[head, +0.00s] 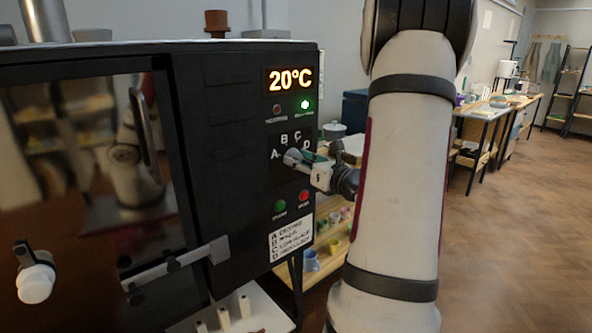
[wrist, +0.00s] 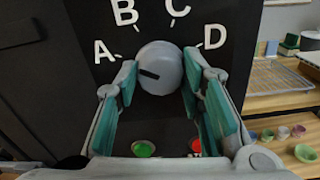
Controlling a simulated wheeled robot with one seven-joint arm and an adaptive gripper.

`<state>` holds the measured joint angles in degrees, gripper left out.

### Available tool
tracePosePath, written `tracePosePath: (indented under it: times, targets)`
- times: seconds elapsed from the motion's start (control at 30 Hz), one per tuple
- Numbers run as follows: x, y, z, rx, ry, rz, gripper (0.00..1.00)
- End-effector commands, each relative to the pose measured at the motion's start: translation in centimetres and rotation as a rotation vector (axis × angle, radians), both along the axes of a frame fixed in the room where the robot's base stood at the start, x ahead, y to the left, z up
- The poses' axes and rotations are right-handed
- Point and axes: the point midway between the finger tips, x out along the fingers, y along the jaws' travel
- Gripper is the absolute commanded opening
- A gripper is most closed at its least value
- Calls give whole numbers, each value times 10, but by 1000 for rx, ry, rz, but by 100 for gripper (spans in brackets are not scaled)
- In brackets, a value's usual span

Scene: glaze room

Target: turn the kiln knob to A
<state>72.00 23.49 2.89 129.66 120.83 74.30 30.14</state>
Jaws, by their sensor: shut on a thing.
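The kiln (head: 215,150) is a black box with a control panel on its right part. The kiln knob (wrist: 165,62) is round and pale grey, with a dark pointer mark on its face. Letters A (wrist: 103,51), B, C and D arc above it. The mark points left and slightly up, roughly toward A. In the head view the knob (head: 291,157) shows at the panel, partly covered. My gripper (wrist: 159,75) is shut on the knob, its teal-padded fingers on the left and right sides. It also shows in the head view (head: 305,168).
Green (wrist: 143,149) and red (wrist: 196,145) buttons sit below the knob. The display (head: 290,80) reads 20°C, with a green lamp lit. The door latch bar (head: 175,262) sticks out at left. A low shelf with small pots (wrist: 282,132) stands to the right.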

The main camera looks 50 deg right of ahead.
Motion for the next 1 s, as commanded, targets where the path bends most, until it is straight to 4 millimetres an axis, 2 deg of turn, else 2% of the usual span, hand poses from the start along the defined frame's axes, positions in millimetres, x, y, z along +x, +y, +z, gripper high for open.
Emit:
tracePosePath:
  times: [0.03, 0.3, 0.83, 0.87, 0.93, 1.0]
  targets:
    - [6, 0, 1, -35, -2, 6, 8]
    - [5, 1, 3, -132, 21, 6, 8]
    - [5, 1, 4, -156, 27, 7, 8]
    - [5, 1, 4, -156, 27, 7, 38]
    - [5, 1, 4, -156, 27, 8, 54]
    - [5, 1, 4, -155, 28, 7, 56]
